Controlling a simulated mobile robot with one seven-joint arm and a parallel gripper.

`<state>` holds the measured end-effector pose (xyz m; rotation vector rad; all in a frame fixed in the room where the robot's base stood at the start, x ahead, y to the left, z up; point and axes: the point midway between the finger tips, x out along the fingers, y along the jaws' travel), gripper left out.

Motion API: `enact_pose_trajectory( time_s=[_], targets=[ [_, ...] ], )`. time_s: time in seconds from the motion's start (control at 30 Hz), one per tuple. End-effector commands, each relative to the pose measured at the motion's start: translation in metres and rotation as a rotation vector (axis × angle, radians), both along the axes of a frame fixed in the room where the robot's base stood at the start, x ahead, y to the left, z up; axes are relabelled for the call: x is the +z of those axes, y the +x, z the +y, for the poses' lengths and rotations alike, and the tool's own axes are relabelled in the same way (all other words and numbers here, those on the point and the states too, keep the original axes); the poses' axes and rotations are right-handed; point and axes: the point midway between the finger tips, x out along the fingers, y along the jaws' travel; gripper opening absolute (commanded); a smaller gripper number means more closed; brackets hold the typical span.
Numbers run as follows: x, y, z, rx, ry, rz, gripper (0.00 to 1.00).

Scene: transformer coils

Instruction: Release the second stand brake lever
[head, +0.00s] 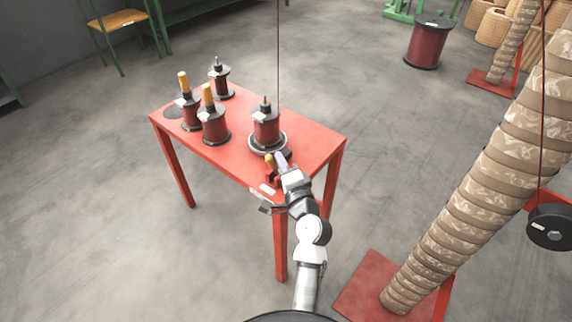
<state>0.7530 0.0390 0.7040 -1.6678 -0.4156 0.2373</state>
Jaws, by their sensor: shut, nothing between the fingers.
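A red table stand (315,139) carries several dark-and-red spools. The nearest spool (266,127) sits on a round pale-rimmed base at the right front of the stand. A small brake lever with an orange-tan knob (269,159) sits on a red bracket (271,178) at the front edge, below this spool. My gripper (281,158) is shut and empty, just right of the lever knob and close in front of the spool base. I cannot tell whether it touches the lever. My gripper and wrist hide part of the bracket and table edge.
Two spools with orange handles (213,119) and a smaller dark one (221,80) stand on the left of the table. A thin wire (278,50) rises by the nearest spool. A large wrapped coil (455,205) leans over a red base (365,290) at right.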

Motion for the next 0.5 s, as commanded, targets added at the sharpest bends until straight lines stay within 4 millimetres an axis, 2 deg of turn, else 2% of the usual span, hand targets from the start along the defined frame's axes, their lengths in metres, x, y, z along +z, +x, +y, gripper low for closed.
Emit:
enact_pose_trajectory(
  time_s=[0.5],
  targets=[
    [-0.005, -0.013, 0.01, 0.001, 0.002, 0.003, 0.0]
  ],
)
